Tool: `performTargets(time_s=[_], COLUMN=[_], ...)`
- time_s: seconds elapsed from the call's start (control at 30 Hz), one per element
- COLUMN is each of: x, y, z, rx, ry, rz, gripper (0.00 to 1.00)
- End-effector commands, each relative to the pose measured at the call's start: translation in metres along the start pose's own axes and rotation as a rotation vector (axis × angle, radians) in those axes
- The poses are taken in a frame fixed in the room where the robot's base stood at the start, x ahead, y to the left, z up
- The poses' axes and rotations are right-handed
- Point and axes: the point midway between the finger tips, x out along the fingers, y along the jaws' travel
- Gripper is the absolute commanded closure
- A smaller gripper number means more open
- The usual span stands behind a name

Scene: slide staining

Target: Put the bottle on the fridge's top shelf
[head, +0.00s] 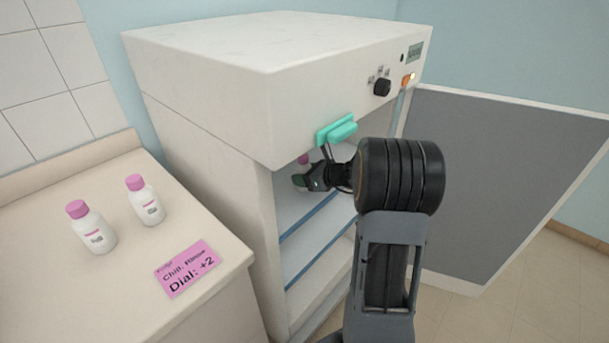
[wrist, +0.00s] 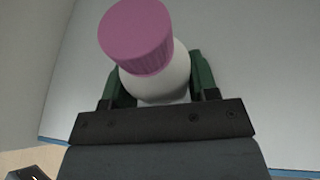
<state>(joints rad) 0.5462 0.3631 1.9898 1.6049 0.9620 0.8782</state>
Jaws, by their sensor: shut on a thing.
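My gripper (head: 312,182) is inside the open fridge (head: 205,60), above its upper visible shelf (head: 290,208). In the wrist view my gripper (wrist: 158,92) is shut on a white bottle (wrist: 165,82) with a pink cap (wrist: 137,35). Only the pink cap of this bottle (head: 303,159) shows clearly in the head view; my gripper hides most of the rest. I cannot tell whether the bottle's base touches the shelf. The fridge door (head: 510,175) stands wide open to the right.
Two more white bottles with pink caps stand on the counter (head: 120,290) at left, one nearer (head: 92,230) and one farther (head: 147,203). A pink note (head: 188,267) reads "Dial: +2". A black dial (head: 382,87) and a teal handle (head: 337,130) are on the fridge front. A lower shelf is empty where visible.

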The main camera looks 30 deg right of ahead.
Motion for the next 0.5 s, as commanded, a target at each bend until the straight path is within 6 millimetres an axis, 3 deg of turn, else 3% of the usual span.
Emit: performTargets(time_s=[0.3,0.5], x=[0.0003,0.0002], y=[0.0001,0.0002], z=[-0.0009,-0.0003], rx=[0.001,0.001], ry=[0.0,0.0], rz=[0.0,0.0], gripper=[0.21,0.21])
